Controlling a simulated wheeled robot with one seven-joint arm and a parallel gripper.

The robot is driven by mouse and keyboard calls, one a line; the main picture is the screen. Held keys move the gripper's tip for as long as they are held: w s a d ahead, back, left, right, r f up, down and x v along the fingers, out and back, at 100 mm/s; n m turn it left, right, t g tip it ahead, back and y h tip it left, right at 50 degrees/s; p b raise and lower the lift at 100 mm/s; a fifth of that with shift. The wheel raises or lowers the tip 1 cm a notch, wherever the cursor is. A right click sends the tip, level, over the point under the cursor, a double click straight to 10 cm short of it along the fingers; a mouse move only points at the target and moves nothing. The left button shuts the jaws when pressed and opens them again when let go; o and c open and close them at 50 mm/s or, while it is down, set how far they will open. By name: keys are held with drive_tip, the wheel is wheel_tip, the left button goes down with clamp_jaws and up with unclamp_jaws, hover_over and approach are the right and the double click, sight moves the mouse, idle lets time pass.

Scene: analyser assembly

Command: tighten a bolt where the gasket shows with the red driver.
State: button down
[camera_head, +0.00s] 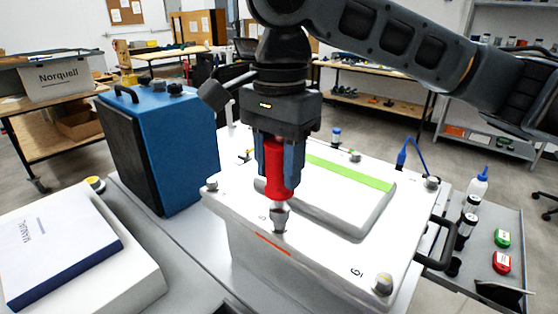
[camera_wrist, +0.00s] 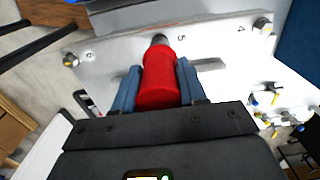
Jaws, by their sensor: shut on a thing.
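My gripper (camera_head: 273,166) is shut on the red driver (camera_head: 281,172), which points down. The driver also shows between the blue fingers in the wrist view (camera_wrist: 160,78). Its grey tip is at the middle bolt position on the near edge of the white analyser lid (camera_head: 330,244); I cannot tell whether it is seated on the bolt. The red-orange gasket strip (camera_head: 273,244) shows along the near side, just below this spot. Other bolts are at the near right corner (camera_head: 383,284), left corner (camera_head: 211,184) and far right corner (camera_head: 432,183).
A blue case (camera_head: 165,145) stands to the left, with a manual (camera_head: 62,245) in front. A raised panel with a green stripe (camera_head: 350,172) lies on the lid. A black handle (camera_head: 437,245) juts out right, near a side tray (camera_head: 490,285) with bottles and small items.

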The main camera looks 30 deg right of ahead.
drive_tip(key=shift+f, duration=0.8)
idle(0.4)
drive_tip(key=c, duration=1.2)
unclamp_jaws()
clamp_jaws()
